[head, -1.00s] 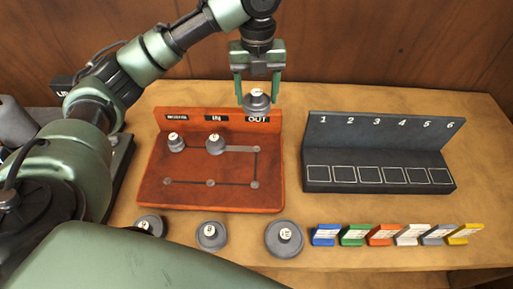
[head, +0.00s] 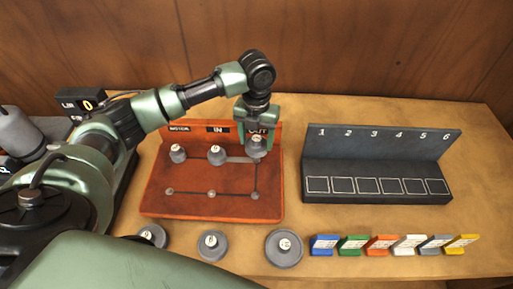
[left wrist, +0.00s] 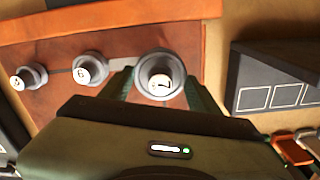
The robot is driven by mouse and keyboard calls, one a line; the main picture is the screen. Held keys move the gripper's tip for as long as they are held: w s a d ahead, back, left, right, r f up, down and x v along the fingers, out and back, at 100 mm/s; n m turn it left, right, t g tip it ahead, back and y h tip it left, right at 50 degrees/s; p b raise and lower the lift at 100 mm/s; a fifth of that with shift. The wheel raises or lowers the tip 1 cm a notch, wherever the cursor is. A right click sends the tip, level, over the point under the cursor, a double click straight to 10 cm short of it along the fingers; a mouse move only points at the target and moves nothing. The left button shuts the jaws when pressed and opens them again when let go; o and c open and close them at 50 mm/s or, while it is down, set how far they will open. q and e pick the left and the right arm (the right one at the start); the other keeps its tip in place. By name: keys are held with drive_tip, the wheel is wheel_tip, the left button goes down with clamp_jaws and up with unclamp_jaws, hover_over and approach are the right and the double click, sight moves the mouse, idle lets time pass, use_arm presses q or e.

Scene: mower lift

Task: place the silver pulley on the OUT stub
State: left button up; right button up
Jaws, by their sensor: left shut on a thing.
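The silver pulley (head: 256,147) is a small grey stepped disc with a white label on top. My left gripper (head: 257,138) is shut on it, right under the OUT sign, at the upper right of the red board (head: 215,208). In the left wrist view the pulley (left wrist: 160,75) sits between the two green fingers. The OUT stub is hidden beneath the pulley. I cannot tell whether the pulley rests on it or is just above. My right gripper is not in view.
Two grey pulleys (head: 177,153) (head: 216,155) sit on the board's MOTOR and IN places. Several bare stubs (head: 211,194) line its lower row. Loose pulleys (head: 284,247) and coloured tags (head: 380,244) lie in front. A dark numbered rack (head: 376,198) stands to the right.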

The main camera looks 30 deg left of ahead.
sight(257, 151)
use_arm(q)
wheel_tip(257, 151, down, 5)
drive_tip(key=shift+r+p, duration=0.1)
drive_tip(key=shift+p, duration=0.35)
drive_tip(key=shift+f, duration=0.35)
drive_tip(key=shift+f, duration=0.15)
drive_tip(key=o, duration=1.7)
drive_tip(key=shift+c, duration=0.2)
wheel_tip(257, 151, up, 12)
drive_tip(key=b, duration=0.3)
drive_tip(key=shift+r, duration=0.2)
drive_tip(key=shift+s+d+f, duration=0.1)
drive_tip(key=shift+f, duration=0.05)
